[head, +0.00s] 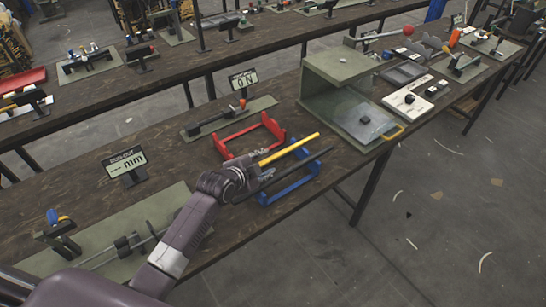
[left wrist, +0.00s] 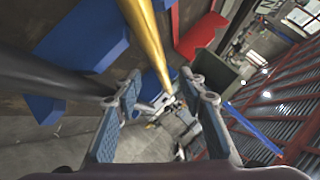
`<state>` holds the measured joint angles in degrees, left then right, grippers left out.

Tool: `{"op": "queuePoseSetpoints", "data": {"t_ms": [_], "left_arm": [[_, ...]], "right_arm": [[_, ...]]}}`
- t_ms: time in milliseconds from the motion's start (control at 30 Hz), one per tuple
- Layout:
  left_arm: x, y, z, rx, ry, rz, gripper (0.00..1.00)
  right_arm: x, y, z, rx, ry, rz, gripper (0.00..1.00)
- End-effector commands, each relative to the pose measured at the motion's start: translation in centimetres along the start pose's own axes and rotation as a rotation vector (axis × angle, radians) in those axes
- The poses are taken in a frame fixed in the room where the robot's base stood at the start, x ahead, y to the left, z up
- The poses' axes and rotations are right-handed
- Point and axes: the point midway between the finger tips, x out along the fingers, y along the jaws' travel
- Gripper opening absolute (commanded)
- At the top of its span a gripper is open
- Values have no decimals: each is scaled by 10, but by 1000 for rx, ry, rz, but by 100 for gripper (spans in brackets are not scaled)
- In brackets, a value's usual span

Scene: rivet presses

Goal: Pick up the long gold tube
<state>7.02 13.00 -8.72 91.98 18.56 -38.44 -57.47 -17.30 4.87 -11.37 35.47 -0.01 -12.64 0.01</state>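The long gold tube (head: 290,149) lies slantwise between the red rack (head: 227,151) and the blue rack (head: 291,191). It also shows in the left wrist view (left wrist: 146,32), running down from the top edge toward the gap between the fingers. My left gripper (head: 262,177) is at the tube's near end. In the left wrist view, the fingers of the left gripper (left wrist: 164,88) are spread wide, with clear space between them. Whether they touch the tube I cannot tell. My right gripper is not in view.
A dark rod (head: 315,161) lies beside the gold tube, close to my gripper. A green metal housing (head: 327,88) with a clear plate stands just beyond the racks. A small display sign (head: 243,79) stands behind the red rack. The table's front edge is close to the blue rack.

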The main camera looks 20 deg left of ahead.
Motion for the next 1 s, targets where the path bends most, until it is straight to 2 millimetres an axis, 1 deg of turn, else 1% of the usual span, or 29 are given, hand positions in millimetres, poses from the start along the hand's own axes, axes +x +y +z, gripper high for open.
{"op": "queuePoseSetpoints", "data": {"t_ms": [33, 100, 200, 300, 633, 933, 967, 1000], "left_arm": [[5, -2, -2, -3, -1, 1, 37], [13, -1, -4, -3, 0, 2, 37], [25, -1, -2, -2, -1, 0, 37], [31, 0, -2, -1, 0, 0, 37], [34, 0, -1, 0, -1, -1, 36], [34, 0, -1, 0, -1, -1, 3], [34, 0, -1, 0, -1, -1, 0], [34, 0, 0, 0, -1, -1, 0]], "right_arm": [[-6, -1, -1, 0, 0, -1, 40], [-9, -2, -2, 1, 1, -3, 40], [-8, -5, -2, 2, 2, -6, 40], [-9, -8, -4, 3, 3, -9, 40], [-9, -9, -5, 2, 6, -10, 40], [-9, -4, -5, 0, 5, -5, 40], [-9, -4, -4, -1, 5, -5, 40], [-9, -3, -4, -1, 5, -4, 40]]}}
